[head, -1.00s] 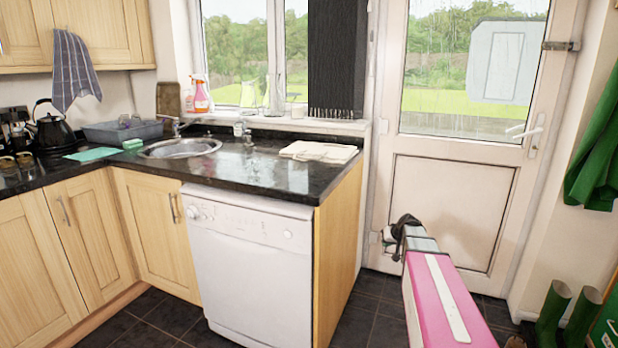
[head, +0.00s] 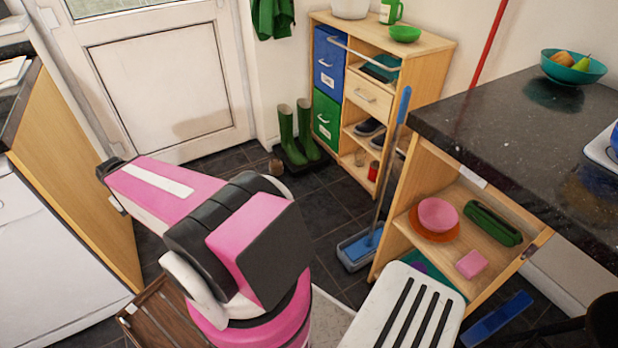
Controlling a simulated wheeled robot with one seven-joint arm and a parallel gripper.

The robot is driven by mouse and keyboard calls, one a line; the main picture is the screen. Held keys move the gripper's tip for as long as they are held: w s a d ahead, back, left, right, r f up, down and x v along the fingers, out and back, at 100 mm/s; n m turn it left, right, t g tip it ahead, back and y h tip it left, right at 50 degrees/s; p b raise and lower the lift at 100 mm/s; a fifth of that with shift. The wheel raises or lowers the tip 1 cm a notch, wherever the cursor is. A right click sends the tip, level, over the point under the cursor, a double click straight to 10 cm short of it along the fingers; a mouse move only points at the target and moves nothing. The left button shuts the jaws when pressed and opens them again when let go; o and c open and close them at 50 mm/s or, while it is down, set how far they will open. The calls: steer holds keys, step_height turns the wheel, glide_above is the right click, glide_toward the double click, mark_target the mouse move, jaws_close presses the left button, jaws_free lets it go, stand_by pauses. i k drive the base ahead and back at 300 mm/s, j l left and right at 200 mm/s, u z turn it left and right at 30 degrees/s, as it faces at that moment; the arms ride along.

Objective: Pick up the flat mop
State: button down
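The flat mop (head: 383,190) stands nearly upright on the dark floor by the open end of the granite counter. Its blue grip is at the top, its grey pole tilts slightly, and its blue and grey flat head (head: 360,247) rests on the floor. My gripper (head: 112,178) is at the far end of my pink arm, on the left near the white door. It is well away from the mop. My arm mostly hides the gripper, so its fingers are unclear.
A granite counter (head: 500,120) with open shelves (head: 455,235) stands right of the mop. A wooden cabinet (head: 430,42) with drawers is behind it. Green boots (head: 295,135) stand by the wall. Dark floor is clear between boots and mop. A blue object (head: 498,318) lies lower right.

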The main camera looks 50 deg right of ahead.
mark_target(358, 250)
steer(key=z, duration=3.05)
steer(key=u, duration=1.35)
steer(key=k+z, duration=0.1)
steer(key=z, duration=0.25)
steer(key=i+z, duration=0.1)
steer(key=z, duration=1.05)
